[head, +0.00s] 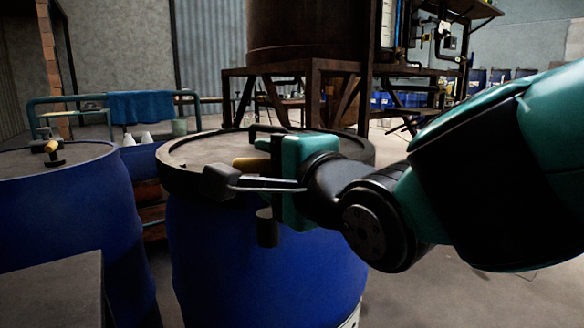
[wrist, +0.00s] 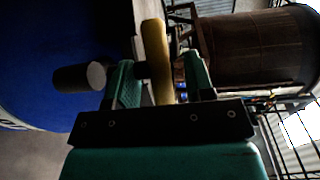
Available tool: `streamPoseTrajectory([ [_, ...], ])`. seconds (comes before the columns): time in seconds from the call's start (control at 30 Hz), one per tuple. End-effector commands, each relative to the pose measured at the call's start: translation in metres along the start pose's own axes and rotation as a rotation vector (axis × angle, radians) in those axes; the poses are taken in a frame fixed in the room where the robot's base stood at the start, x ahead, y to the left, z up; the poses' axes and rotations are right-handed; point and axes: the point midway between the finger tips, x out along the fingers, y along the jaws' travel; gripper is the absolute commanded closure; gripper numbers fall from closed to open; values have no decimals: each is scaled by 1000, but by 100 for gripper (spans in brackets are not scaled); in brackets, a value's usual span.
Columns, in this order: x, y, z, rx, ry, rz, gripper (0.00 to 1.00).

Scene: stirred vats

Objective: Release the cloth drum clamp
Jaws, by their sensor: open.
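A blue drum (head: 265,265) with a dark rim band (head: 185,180) stands in the middle of the head view. At its near rim is a clamp with a tan handle (head: 248,163). My gripper (head: 277,178) is at that clamp, open. In the wrist view the tan handle (wrist: 155,45) stands between the two open fingers of my gripper (wrist: 160,78); I cannot tell whether either finger touches it. A dark cylindrical part (wrist: 80,77) lies left of the fingers. My gripper and wrist hide part of the clamp in the head view.
Another blue drum (head: 70,215) at left has a small clamp with a tan grip (head: 52,147). A blue cloth (head: 140,106) hangs on a rail behind. A large brown vat (head: 305,30) on a frame (head: 313,95) stands behind the middle drum. Floor shows at lower right.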

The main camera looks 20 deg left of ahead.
Motion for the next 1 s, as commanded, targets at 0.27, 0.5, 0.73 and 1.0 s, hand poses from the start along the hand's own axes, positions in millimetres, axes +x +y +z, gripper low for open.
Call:
streamPoseTrajectory([
  [0.27, 14, 0, 0, 0, -1, 1, 52],
  [0.5, 14, 0, 0, 0, -1, 1, 63],
  [0.73, 14, 0, 0, 0, -1, 1, 100],
  [1.0, 14, 0, -1, -2, -31, 2, 100],
])
